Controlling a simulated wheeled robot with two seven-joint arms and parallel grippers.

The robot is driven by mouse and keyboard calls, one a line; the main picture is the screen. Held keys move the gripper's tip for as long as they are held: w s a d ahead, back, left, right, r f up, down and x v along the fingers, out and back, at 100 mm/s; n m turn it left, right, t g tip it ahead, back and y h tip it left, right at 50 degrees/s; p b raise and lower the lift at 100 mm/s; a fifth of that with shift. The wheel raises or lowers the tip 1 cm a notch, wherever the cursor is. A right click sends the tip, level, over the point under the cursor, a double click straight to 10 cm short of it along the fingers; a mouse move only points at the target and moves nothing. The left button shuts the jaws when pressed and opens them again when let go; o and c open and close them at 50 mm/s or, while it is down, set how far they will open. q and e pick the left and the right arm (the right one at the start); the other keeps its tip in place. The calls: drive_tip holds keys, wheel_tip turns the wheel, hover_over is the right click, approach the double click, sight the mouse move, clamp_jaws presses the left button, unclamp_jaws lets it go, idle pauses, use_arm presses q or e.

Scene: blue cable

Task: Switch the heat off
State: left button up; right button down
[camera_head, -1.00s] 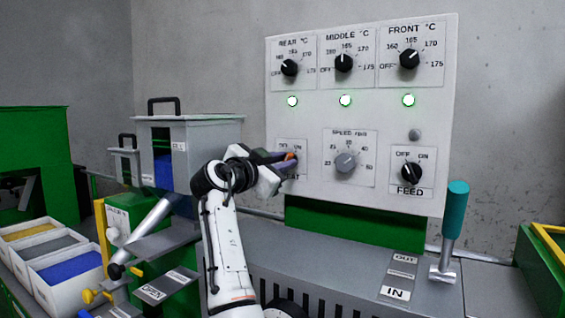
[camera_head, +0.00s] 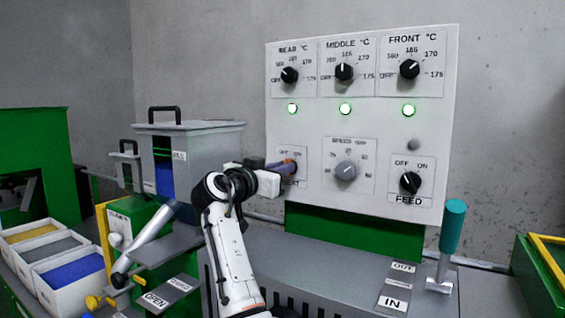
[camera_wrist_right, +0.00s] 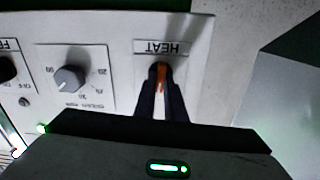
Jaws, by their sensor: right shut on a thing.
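The HEAT switch (camera_wrist_right: 161,70) is a dark knob with an orange mark on the lower left of the white control panel (camera_head: 375,118). Its plate (camera_head: 299,152) is partly hidden by my right gripper (camera_head: 288,166) in the head view. The right gripper's two dark fingers (camera_wrist_right: 161,97) are shut on the HEAT knob. In the wrist view the HEAT label (camera_wrist_right: 163,47) appears upside down. The knob's exact setting is hard to read. My left gripper is out of view.
Three green lamps (camera_head: 345,109) are lit below the REAR, MIDDLE and FRONT knobs. The grey SPEED knob (camera_head: 346,171) and black FEED knob (camera_head: 410,182) are to the right. A teal-handled lever (camera_head: 452,228) stands at lower right. A grey hopper (camera_head: 190,158) stands left.

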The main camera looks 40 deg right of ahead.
use_arm(q)
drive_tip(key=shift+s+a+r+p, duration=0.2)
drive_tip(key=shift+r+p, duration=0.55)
drive_tip(key=shift+p, duration=0.4)
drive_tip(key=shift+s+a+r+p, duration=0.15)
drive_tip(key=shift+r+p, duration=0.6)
drive_tip(key=shift+p, duration=0.35)
use_arm(e)
drive_tip(key=shift+w+a+f+n, duration=0.1)
drive_tip(key=shift+n, duration=1.75)
drive_tip(key=shift+w+f+n, duration=0.1)
drive_tip(key=shift+n, duration=1.75)
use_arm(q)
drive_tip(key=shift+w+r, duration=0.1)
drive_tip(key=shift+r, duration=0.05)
use_arm(e)
drive_tip(key=c, duration=1.8)
unclamp_jaws()
drive_tip(key=shift+s+r, duration=0.1)
use_arm(q)
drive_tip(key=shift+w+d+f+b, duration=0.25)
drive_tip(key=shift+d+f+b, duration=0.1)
drive_tip(key=shift+b, duration=0.4)
use_arm(e)
drive_tip(key=v, duration=1)
drive_tip(key=shift+a, duration=0.15)
drive_tip(key=shift+r, duration=0.1)
